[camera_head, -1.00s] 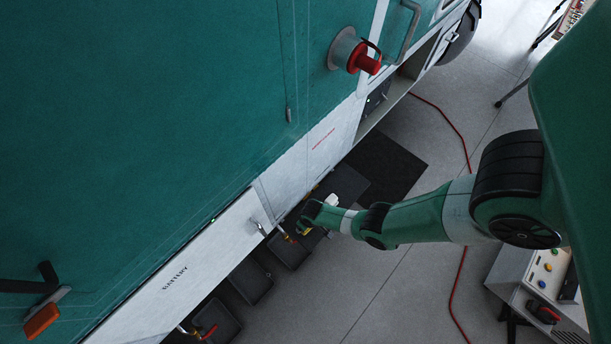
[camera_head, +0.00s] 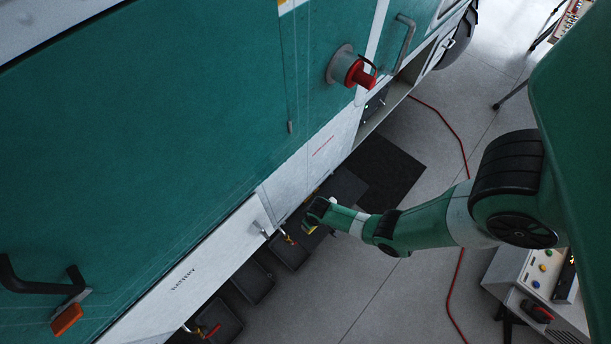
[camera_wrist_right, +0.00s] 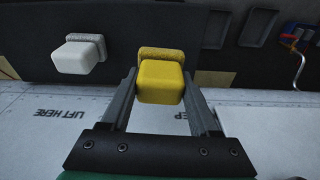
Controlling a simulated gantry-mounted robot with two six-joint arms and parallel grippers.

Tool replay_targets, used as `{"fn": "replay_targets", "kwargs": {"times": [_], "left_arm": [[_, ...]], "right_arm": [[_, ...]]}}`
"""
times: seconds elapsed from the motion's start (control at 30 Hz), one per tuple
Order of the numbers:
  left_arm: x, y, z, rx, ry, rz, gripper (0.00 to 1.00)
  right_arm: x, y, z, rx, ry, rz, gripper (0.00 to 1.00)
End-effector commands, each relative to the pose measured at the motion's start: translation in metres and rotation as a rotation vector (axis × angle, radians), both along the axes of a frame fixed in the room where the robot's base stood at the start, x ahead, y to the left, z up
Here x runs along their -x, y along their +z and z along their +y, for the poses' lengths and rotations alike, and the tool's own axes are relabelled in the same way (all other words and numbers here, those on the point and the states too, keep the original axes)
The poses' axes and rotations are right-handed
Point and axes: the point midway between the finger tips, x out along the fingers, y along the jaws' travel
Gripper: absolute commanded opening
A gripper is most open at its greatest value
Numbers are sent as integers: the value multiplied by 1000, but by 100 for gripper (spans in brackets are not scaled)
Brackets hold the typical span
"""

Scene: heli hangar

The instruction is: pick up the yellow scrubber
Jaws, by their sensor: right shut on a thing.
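My left gripper is not in view.
A white scrubber-like block (camera_wrist_right: 80,55) is left of the yellow one. Dark trays (camera_head: 252,282) line the helicopter's white lower side (camera_head: 215,262). A black mat (camera_head: 385,172) and a red hose (camera_head: 455,290) lie on the floor. A control box (camera_head: 535,285) stands at lower right.

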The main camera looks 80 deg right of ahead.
Motion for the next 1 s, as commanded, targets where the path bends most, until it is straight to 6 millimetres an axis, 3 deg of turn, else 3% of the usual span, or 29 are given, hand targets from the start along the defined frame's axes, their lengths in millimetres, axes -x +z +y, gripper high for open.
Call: {"fn": "replay_targets", "kwargs": {"times": [0.03, 0.13, 0.3, 0.4, 0.6, 0.87, 0.9, 1.0], "left_arm": [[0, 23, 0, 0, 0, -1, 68], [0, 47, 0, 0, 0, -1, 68], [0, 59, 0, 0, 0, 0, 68], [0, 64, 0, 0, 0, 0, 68], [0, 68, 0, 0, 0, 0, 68], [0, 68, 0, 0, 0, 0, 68], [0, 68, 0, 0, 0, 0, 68], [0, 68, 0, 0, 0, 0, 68]], "right_arm": [[14, 26, -4, 1, -7, 1, 7], [37, 56, -10, 0, -8, 0, 7], [85, 68, -25, -2, -13, 1, 7], [101, 74, -30, 0, -10, 1, 7], [115, 78, -35, 0, -2, 0, 7], [117, 78, -35, 0, 1, 0, 7], [117, 78, -35, 0, 1, 0, 58], [116, 78, -35, 0, 1, 0, 40]]}}
